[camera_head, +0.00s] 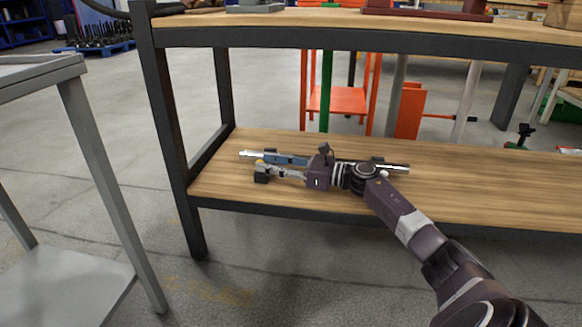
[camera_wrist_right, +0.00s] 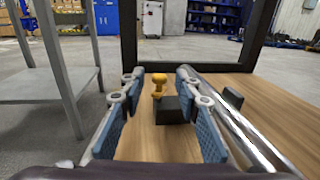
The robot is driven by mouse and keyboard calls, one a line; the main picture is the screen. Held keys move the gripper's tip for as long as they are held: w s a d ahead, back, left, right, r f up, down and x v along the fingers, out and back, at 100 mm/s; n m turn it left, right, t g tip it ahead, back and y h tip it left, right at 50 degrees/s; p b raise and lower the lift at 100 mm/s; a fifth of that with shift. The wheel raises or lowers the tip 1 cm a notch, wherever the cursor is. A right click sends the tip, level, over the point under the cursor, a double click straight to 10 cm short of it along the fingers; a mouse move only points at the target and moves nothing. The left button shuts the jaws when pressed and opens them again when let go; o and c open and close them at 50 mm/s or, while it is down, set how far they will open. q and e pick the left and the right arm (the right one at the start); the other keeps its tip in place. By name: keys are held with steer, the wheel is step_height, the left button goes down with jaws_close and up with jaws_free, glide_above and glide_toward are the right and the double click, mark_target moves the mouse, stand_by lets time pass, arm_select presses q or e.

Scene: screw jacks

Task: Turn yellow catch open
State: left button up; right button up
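The yellow catch (camera_wrist_right: 157,84) is a small upright knob on a black block (camera_wrist_right: 172,109) in the right wrist view. In the head view the catch (camera_head: 260,162) is tiny, near the left end of the lower wooden shelf. My right gripper (camera_wrist_right: 158,78) is open, its blue-padded fingers to either side of the catch. The catch appears near the fingertips with gaps on both sides; I cannot see any contact. In the head view my right gripper (camera_head: 276,167) reaches in low over the shelf from the right. My left gripper is not in view.
A shiny metal rod (camera_wrist_right: 240,122) lies beside the right finger, along the shelf (camera_head: 460,178). Dark shelf posts (camera_head: 165,110) stand at the left, with the upper shelf (camera_head: 350,24) above. A grey table (camera_head: 105,185) stands further left. The shelf's right part is mostly clear.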

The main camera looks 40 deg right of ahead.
steer(key=v, duration=0.9)
steer(key=shift+o, duration=0.2)
